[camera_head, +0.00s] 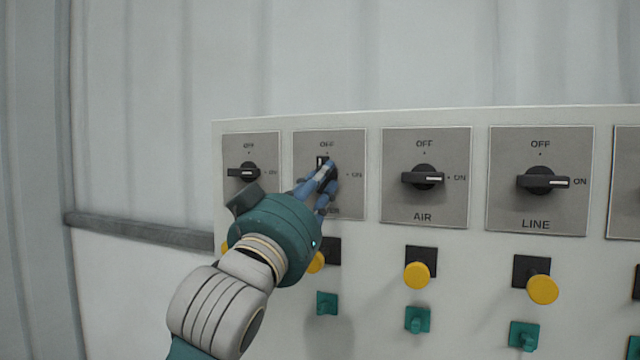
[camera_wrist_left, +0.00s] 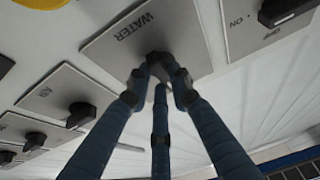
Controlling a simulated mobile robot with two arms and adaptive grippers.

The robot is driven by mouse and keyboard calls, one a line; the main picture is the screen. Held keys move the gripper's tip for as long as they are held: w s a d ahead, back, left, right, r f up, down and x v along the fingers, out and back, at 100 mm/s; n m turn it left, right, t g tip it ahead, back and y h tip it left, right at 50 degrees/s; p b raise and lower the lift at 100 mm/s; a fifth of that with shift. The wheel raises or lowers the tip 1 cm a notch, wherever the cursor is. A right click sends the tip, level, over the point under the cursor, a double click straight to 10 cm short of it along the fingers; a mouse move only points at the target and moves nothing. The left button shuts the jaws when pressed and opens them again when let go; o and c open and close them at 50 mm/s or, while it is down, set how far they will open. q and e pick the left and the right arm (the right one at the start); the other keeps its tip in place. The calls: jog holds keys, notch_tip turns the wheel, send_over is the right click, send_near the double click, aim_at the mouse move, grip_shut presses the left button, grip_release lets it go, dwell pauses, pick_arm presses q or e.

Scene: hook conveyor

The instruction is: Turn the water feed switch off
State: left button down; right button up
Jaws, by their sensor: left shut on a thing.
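The water feed switch (camera_head: 323,161) is a black rotary knob on a grey plate (camera_head: 306,142), second from the left on the panel. Its white mark stands upright, towards OFF. The lower part of the knob and most of its label are hidden by my left gripper (camera_head: 328,177). In the left wrist view the plate (camera_wrist_left: 112,42) reads WATER, and my left gripper's blue fingers (camera_wrist_left: 160,76) are closed around the dark knob (camera_wrist_left: 158,58). My right gripper is not in view.
The AIR switch (camera_head: 423,179) and LINE switch (camera_head: 543,180) stand to the right, both marks towards ON. Another switch (camera_head: 243,172) is close on the left. Yellow buttons (camera_head: 417,275) and green fittings (camera_head: 418,320) stick out below. The wall above the panel is clear.

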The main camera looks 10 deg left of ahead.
pick_arm(q)
jog(key=c, duration=1.5)
grip_release()
jog(key=shift+c, duration=0.2)
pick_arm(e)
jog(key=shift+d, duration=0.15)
pick_arm(q)
jog(key=v, duration=0.7)
jog(key=shift+s, duration=0.25)
jog(key=shift+a+f, duration=0.1)
jog(key=shift+f, duration=0.05)
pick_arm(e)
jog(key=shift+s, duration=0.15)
